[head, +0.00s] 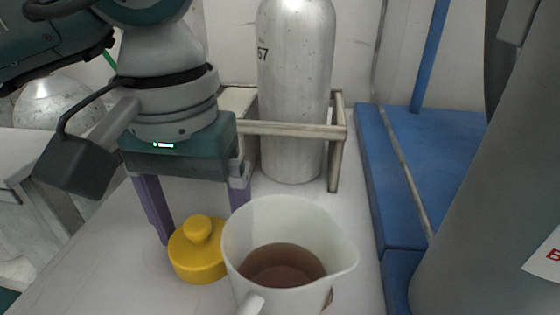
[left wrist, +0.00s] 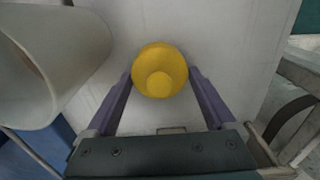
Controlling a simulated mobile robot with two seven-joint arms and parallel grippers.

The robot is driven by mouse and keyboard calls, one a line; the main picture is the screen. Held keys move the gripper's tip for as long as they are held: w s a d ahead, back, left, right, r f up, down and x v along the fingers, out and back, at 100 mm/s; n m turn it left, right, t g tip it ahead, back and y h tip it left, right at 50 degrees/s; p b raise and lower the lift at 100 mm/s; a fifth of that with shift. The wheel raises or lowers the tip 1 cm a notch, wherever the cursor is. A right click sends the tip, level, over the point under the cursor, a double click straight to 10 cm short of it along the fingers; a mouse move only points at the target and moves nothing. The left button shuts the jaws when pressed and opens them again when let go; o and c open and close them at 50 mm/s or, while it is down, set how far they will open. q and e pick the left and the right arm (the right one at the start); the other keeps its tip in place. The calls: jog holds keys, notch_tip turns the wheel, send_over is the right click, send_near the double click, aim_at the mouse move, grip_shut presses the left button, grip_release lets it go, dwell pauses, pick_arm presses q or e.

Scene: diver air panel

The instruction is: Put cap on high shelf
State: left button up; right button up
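The yellow cap (head: 197,262), a round lid with a knob, sits on the white table surface, left of the white jug. My left gripper (head: 202,225) is open above it, its purple fingers pointing down with one on each side. In the left wrist view the cap (left wrist: 160,72) lies between the fingertips, close to both; whether they touch it I cannot tell. My right gripper is not in view. I cannot make out a high shelf in these frames.
A white jug (head: 240,235) of brown liquid stands close to the right of the cap and my left gripper. Behind stands a metal cylinder (head: 293,95) in a frame (head: 338,150). A blue structure (head: 385,180) is at the right. The table left of the cap is clear.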

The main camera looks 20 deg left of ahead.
pick_arm(q)
jog(key=shift+o, duration=0.6)
jog(key=shift+r, duration=0.1)
